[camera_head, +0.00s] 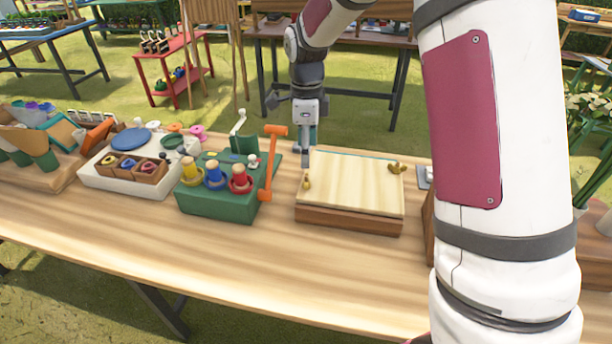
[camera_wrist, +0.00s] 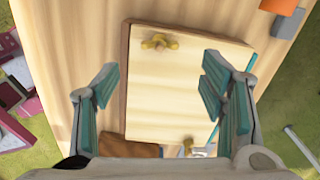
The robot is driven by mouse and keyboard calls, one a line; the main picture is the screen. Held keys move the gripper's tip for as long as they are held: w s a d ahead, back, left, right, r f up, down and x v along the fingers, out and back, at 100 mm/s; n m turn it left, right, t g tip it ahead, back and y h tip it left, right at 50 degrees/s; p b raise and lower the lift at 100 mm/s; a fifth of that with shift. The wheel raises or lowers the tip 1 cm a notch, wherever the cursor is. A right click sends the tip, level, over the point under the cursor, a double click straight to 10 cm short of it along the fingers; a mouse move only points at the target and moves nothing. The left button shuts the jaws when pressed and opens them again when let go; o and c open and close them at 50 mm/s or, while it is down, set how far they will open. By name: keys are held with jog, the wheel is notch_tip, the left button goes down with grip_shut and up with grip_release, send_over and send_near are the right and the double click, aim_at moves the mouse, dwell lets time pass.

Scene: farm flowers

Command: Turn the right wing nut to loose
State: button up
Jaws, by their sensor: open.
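A pale wooden board (camera_head: 350,185) on a brown base lies flat on the table and bears two brass wing nuts. The right wing nut (camera_head: 397,168) is near its right back corner. It also shows low in the wrist view (camera_wrist: 187,145), partly cut off by my gripper body. The left wing nut (camera_head: 307,182) is near the left edge and shows at the top of the wrist view (camera_wrist: 158,42). My gripper (camera_head: 308,132) points down near the board's back left. In the wrist view my gripper (camera_wrist: 160,75) is open and empty, its teal-padded fingers wide apart.
An orange hammer (camera_head: 275,150) leans at a green block (camera_head: 222,200) with coloured pegs, left of the board. A white tray (camera_head: 128,177) stands farther left. A small grey piece (camera_head: 424,177) is right of the board. The table's front strip is clear.

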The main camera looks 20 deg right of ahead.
aim_at(307, 179)
notch_tip(307, 179, down, 9)
jog(key=shift+f, duration=0.1)
dwell(0.4)
jog(key=c, duration=1.2)
